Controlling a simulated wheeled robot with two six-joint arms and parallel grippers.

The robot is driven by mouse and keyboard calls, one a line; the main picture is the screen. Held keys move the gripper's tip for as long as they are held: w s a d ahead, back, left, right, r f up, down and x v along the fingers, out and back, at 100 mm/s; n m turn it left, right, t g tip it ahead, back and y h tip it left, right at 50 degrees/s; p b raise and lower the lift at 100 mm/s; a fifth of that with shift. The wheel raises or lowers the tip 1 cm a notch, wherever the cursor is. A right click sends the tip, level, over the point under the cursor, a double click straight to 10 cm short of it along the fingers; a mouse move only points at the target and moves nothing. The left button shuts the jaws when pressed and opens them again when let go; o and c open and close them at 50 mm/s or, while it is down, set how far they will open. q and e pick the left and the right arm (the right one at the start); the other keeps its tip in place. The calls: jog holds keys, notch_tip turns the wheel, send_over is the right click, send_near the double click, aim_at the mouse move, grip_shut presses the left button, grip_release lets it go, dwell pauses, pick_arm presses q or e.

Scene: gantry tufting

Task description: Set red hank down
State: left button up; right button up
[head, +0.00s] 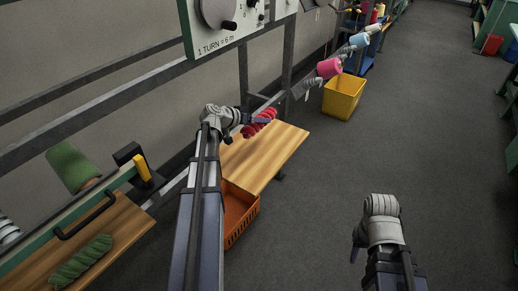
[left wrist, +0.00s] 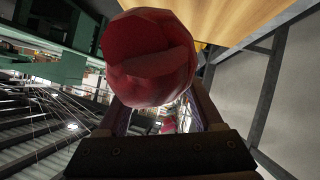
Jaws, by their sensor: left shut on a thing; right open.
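The red hank (head: 260,122) is a twisted bundle of yarn held in my left gripper (head: 256,121), at the far end of a wooden shelf (head: 275,150) in the head view. In the left wrist view the end of the red hank (left wrist: 150,65) fills the space between the fingers, with the wood surface behind it. I cannot tell whether the hank touches the wood. My right gripper (head: 358,246) is over the grey floor at the lower right, away from the shelf, open and empty.
An orange basket (head: 240,213) stands below the shelf. A green hank (head: 83,262) lies on a wooden surface at the lower left. A yellow bin (head: 343,98) and a pink cone (head: 329,68) are beyond the shelf. The front of the shelf is bare.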

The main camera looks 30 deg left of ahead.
aim_at(258, 147)
pick_arm(q)
jog(key=shift+n+y, duration=0.3)
notch_tip(258, 147, down, 10)
jog(key=b, duration=0.9)
jog(key=shift+b, duration=0.35)
jog(key=shift+f, duration=0.2)
jog(key=o, duration=1.4)
jog(key=shift+r, duration=0.1)
jog(key=shift+o, duration=0.2)
jog(key=shift+r, duration=0.2)
jog(key=p+v, duration=0.5)
jog(key=v, duration=0.6)
jog(key=shift+s+d+p, duration=0.1)
jog(key=shift+p, duration=0.3)
jog(key=shift+s+r, duration=0.2)
jog(key=shift+s, duration=0.2)
